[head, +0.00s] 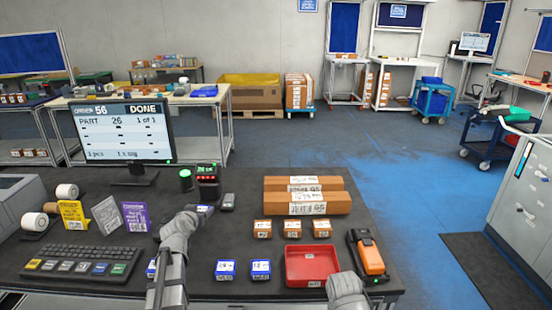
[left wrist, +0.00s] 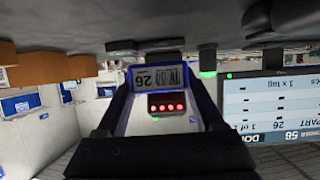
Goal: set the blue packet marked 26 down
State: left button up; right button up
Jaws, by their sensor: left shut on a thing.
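The blue packet marked 26 (left wrist: 157,77) is held between the fingers of my left gripper (left wrist: 160,92), its white label facing the left wrist camera upside down. In the head view my left gripper (head: 203,209) is over the dark table, in front of a small black device with red lights (head: 207,174). Only a sliver of the packet shows there. The red lights (left wrist: 167,106) also show beyond the packet in the left wrist view. I cannot tell whether the packet touches the table. Part of my right arm shows at the bottom; its fingers do not.
A red tray (head: 313,251) and an orange handheld scanner (head: 368,256) are at the right. Two blue packets (head: 225,269) (head: 261,269) lie left of the tray. Small brown boxes (head: 292,229) stand behind it. The monitor (head: 122,132) reads part 26, DONE. A keyboard (head: 82,262) is front left.

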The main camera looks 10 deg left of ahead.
aim_at(200, 210)
pick_arm(q)
notch_tip(200, 210, up, 7)
jog(key=p, duration=0.6)
jog(key=shift+f, duration=0.2)
